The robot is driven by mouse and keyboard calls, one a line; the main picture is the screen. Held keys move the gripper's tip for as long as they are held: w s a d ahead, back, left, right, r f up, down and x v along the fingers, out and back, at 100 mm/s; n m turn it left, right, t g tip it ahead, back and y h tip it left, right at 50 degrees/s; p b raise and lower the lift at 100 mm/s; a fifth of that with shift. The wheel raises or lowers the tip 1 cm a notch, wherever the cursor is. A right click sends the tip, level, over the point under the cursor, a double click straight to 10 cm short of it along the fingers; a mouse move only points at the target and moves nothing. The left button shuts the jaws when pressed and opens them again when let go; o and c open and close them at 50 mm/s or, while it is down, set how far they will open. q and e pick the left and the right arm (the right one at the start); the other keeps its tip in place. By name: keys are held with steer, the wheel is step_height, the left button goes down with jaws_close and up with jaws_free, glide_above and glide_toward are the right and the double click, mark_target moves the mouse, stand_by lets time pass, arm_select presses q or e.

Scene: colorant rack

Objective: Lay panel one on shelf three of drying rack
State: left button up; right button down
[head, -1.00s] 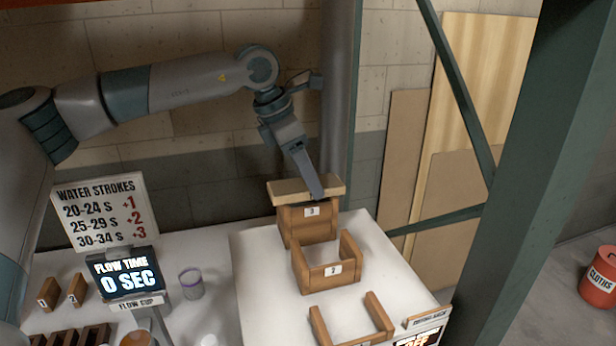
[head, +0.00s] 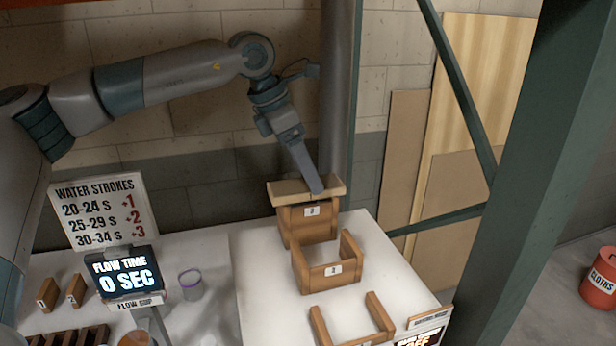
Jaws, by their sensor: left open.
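A pale wooden panel (head: 289,189) lies flat across the top of the rear wooden shelf (head: 300,224) of the drying rack, the one whose label reads 3 in the earlier view. The panel's number does not show. My right gripper is not in view.
Two empty wooden shelves, a middle one (head: 325,278) and a front one (head: 319,325), stand before the rear shelf on the white table. A flow time display (head: 125,273) and a clear cup (head: 191,285) stand left. A green post (head: 522,173) rises right.

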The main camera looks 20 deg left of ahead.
mark_target(289, 187)
arm_select(q)
steer(key=b+v, duration=0.3)
steer(key=v, duration=0.7)
steer(key=shift+r, duration=0.1)
stand_by(0.3)
